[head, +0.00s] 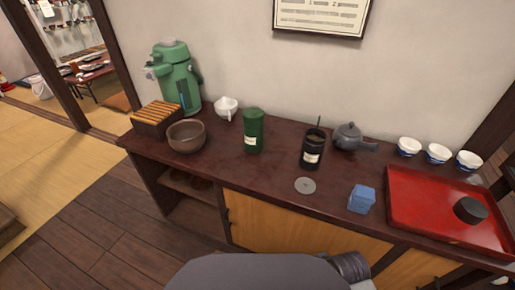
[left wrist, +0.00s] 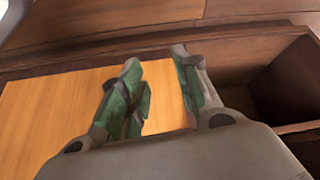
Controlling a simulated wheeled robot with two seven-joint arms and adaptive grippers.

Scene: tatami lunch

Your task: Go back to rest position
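My left gripper (left wrist: 157,56) shows in the left wrist view. Its two green-padded fingers are apart, with nothing between them. It is in front of a light wooden cabinet door (left wrist: 50,110), beside an open dark compartment (left wrist: 285,80). Whether it touches the door I cannot tell. In the head view a grey part of my own body fills the bottom middle, and neither gripper shows. My right gripper is in no view.
The dark counter (head: 255,178) holds a green air pot (head: 177,80), brown bowl (head: 187,136), green canister (head: 253,132), black canister (head: 313,150), grey lid (head: 305,185), blue box (head: 361,199), teapot (head: 348,137) and red tray (head: 420,215). Wooden floor (head: 95,220) at left is clear.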

